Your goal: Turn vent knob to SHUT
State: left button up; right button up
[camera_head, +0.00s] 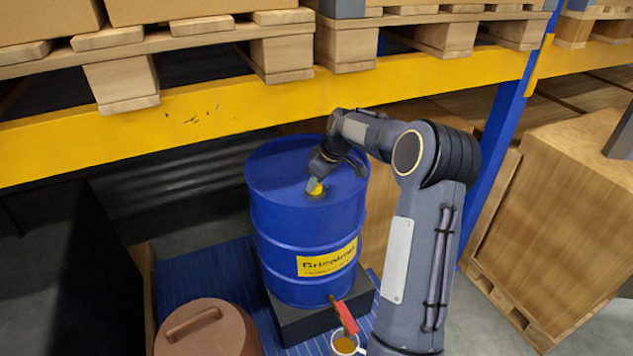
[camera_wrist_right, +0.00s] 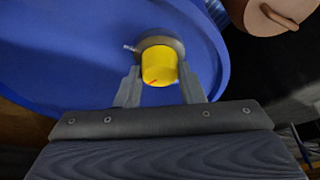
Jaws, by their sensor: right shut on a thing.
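The vent knob (camera_wrist_right: 160,66) is yellow with a small red mark and sits on a dark round base on top of the blue drum. The knob also shows in the head view (camera_head: 317,188). The blue drum (camera_head: 300,235) stands upright with a yellow label. My right gripper (camera_wrist_right: 158,80) reaches down onto the drum's top, and its two fingers are on either side of the knob, shut on it. A small light pin sticks out on the left of the knob's base. I cannot read any SHUT marking. My left gripper is not in view.
The drum stands on a dark block (camera_head: 305,322) over a blue slatted pallet. A yellow beam (camera_head: 230,105) crosses close above and behind. A brown lidded pot (camera_head: 205,328), a red-handled tap (camera_head: 345,316) and an orange-filled cup (camera_head: 345,344) are in front. Wooden crates (camera_head: 560,190) stand right.

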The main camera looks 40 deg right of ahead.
jog(key=shift+d+n+g+y, duration=0.1)
jog(key=shift+n+g+y, duration=0.5)
jog(key=shift+n, duration=1.4)
jog(key=o, duration=1)
jog(key=v, duration=0.8)
jog(key=shift+b, duration=0.3)
jog(key=shift+f, duration=0.15)
